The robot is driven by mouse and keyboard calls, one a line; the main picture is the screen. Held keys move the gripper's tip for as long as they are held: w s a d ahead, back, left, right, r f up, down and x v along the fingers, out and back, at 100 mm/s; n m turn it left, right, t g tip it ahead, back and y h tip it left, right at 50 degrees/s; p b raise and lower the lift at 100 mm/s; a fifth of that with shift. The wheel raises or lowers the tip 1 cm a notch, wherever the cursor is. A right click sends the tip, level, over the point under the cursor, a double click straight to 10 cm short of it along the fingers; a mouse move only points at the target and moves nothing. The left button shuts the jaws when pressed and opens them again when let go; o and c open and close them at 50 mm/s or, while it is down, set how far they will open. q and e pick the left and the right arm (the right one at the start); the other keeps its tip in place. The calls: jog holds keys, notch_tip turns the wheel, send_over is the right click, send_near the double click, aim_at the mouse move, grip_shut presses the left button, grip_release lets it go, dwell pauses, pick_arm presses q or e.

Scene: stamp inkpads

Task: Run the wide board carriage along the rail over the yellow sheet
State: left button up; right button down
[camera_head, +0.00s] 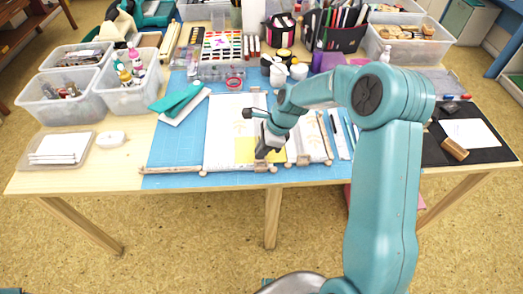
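The yellow sheet (245,150) lies on a pale sheet (220,130) on the blue mat (178,150), partly behind my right arm. A thin wooden rail (205,172) with small knobs runs along the front of the mat. A pale board with wooden edges (318,145), possibly the wide carriage, lies just right of the yellow sheet. My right gripper (263,154) is low over the yellow sheet's right part, close to the board's left side. Its fingers are small and dark, and I cannot tell whether they hold anything. My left gripper is out of view.
A teal stapler-like tool (180,98) lies at the mat's back left. Clear bins (62,105) stand at the left, with a paper tray (58,160) in front. A black mat (435,152) with a wooden block (454,149) lies at the right. Paints and jars crowd the back.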

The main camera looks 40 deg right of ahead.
jog(key=c, duration=1.2)
grip_release()
jog(key=shift+r, duration=0.1)
jog(key=shift+d+r+p, duration=0.1)
jog(key=shift+r+p, duration=0.25)
jog(key=p+v, duration=0.5)
jog(key=v, duration=0.2)
jog(key=shift+s+d, duration=0.1)
jog(key=shift+d, duration=0.05)
